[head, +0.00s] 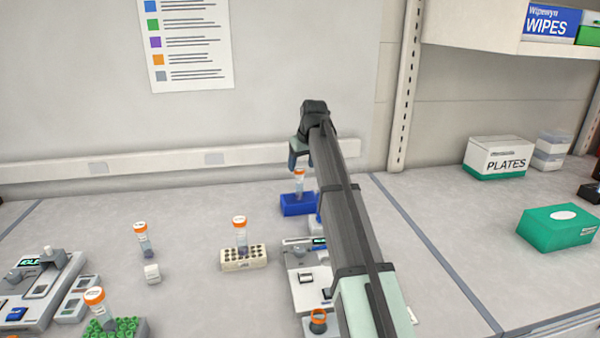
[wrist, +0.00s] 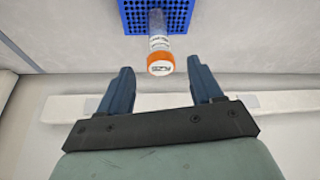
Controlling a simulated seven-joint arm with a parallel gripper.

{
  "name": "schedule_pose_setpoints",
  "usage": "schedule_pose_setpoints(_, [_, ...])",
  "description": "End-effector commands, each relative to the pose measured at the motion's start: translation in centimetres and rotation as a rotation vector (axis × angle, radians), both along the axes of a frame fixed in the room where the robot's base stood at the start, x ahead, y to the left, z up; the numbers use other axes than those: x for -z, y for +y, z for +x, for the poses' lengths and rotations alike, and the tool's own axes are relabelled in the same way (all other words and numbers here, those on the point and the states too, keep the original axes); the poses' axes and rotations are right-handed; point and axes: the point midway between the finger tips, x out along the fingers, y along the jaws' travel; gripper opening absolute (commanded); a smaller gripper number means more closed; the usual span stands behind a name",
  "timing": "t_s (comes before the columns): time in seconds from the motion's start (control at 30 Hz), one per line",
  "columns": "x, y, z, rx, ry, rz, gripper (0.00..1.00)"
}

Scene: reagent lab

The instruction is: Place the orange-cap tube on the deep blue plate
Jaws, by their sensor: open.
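An orange-cap tube (head: 299,184) stands upright on the deep blue plate (head: 292,208), at the back of the bench left of my arm. In the wrist view the tube's orange cap (wrist: 160,65) faces the camera, with the deep blue plate (wrist: 137,18) behind it. My gripper (head: 299,166) is above the tube. In the wrist view my gripper (wrist: 160,80) is open and empty, with its two blue fingers apart and the cap beyond and between their tips. The tube's base is hard to make out.
Other orange-cap tubes stand in a beige rack (head: 244,262), on a green rack (head: 103,328) and by a small white block (head: 152,273). Grey devices (head: 38,290) sit at left and under my arm. A green box (head: 556,228) is at right. The bench right of my arm is mostly clear.

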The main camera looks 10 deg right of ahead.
Motion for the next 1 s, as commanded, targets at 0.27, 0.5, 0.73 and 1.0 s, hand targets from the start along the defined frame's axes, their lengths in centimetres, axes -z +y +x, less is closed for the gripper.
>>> schedule_pose_setpoints(0.27, [-4.0, -0.4, -1.6, 0.0, -0.002, 0.001, 0.65])
schedule_pose_setpoints(0.5, [-5.3, -0.5, -2.1, 0.0, 0.0, 0.0, 0.65])
schedule_pose_setpoints(0.73, [-5.4, -0.5, -2.2, 0.0, 0.0, 0.0, 0.65])
schedule_pose_setpoints(1.0, [-5.4, -0.5, -2.2, 0.0, 0.0, 0.0, 0.65])
